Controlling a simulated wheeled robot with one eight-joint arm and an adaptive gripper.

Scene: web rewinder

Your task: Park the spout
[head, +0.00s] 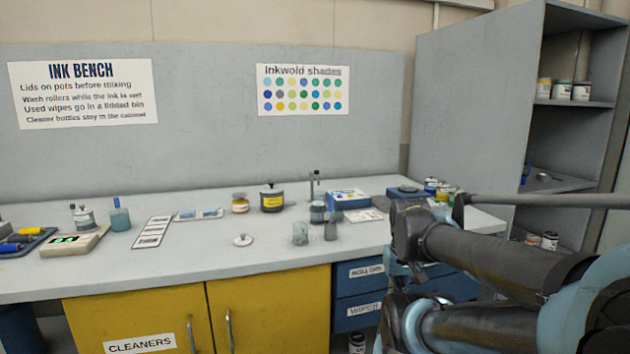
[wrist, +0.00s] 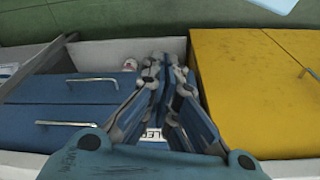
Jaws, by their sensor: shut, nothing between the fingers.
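A long grey bar (head: 545,200) enters the head view from the right edge and ends in a short, dark, downturned tip above the bench's right end. It may be the spout, but I cannot tell for sure. No other clear spout shows. My gripper (wrist: 165,62) is shut and empty in the wrist view, with its fingers together in front of the blue drawers and the yellow cupboard. In the head view my arm hides most of the gripper. The bar is not recognisable in the wrist view.
The ink bench (head: 200,262) carries several pots, a loose lid (head: 243,240), a scale (head: 75,241) and cards. Below are yellow cupboard doors (head: 265,305) and blue drawers (head: 358,293). A grey open cabinet (head: 470,110) stands at right. The bench's front middle is mostly clear.

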